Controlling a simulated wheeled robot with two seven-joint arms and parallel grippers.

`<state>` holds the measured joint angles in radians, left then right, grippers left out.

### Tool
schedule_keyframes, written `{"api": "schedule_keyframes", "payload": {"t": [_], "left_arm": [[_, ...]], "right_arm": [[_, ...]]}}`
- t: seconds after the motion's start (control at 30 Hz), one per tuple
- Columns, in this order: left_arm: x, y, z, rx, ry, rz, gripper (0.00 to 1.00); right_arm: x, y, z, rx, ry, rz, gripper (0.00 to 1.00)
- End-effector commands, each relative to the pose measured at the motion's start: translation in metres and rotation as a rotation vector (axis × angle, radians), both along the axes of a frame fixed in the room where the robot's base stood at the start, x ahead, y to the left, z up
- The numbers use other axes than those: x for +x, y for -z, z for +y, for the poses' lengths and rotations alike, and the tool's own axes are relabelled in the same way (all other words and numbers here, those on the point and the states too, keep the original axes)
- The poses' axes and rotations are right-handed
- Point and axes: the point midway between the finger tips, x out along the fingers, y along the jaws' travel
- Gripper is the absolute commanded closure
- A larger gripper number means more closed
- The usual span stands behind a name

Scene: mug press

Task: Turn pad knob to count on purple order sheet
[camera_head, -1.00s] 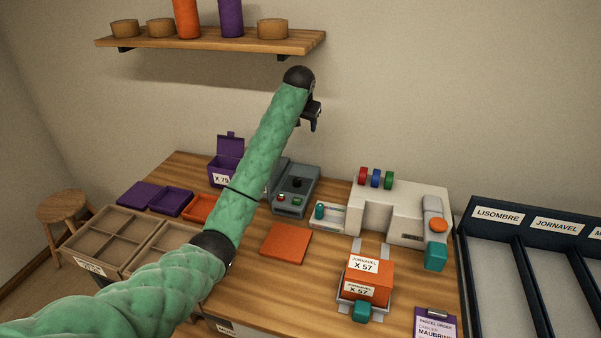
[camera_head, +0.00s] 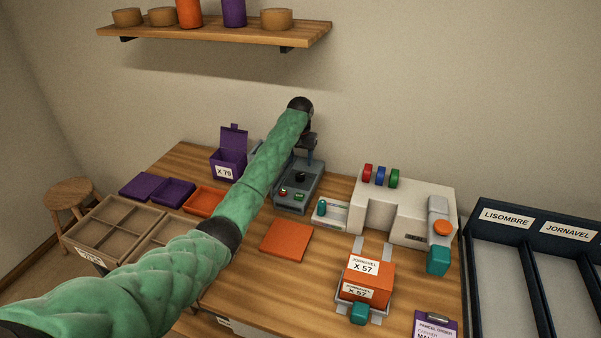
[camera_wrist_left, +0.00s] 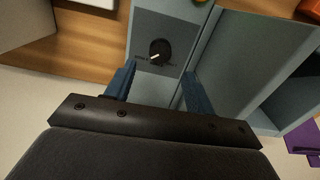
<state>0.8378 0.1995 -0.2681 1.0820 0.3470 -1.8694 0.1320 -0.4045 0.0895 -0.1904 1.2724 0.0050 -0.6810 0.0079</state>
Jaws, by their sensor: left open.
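The grey pad device (camera_head: 292,196) stands at the back middle of the table. Its black round knob (camera_head: 300,177) shows in the left wrist view (camera_wrist_left: 160,51) with a pale pointer mark; the numbers around it are too small to read. My left gripper (camera_head: 309,150) is open and empty above the device. In the left wrist view its blue fingertips (camera_wrist_left: 158,75) are spread to either side below the knob, apart from it. The purple order sheet (camera_head: 435,327) lies at the front right, cut off by the frame edge, its count out of view. My right gripper is not in view.
A white press machine (camera_head: 410,205) stands right of the device. An orange box (camera_head: 368,278) sits in front of it. An orange flat piece (camera_head: 287,240) lies before the device. A purple box (camera_head: 228,163) stands left. Dark sorting bins (camera_head: 535,270) are at right.

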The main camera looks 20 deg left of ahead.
Motion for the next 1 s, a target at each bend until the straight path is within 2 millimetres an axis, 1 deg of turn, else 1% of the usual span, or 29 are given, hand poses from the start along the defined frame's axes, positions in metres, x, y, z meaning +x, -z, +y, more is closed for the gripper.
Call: {"api": "schedule_keyframes", "payload": {"t": [0.3, 0.5, 0.7, 0.9, 0.97, 1.0], "left_arm": [[-0.001, 0.041, 0.000, 0.000, 0.001, 0.002, 0.46], [-0.001, 0.061, 0.000, 0.000, 0.001, 0.001, 0.46], [0.000, 0.068, 0.000, 0.000, 0.001, -0.001, 0.46], [0.000, 0.069, 0.000, 0.000, 0.001, -0.001, 0.46], [0.000, 0.069, 0.000, 0.000, 0.001, -0.001, 0.58], [0.000, 0.069, 0.000, 0.000, 0.001, -0.001, 0.66]], "right_arm": [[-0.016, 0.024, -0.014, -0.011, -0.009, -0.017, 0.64], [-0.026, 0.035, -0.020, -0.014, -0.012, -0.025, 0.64], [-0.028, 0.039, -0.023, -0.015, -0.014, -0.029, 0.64], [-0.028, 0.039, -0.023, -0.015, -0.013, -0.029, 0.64], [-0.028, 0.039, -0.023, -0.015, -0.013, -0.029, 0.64], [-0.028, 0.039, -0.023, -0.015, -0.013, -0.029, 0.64]]}}
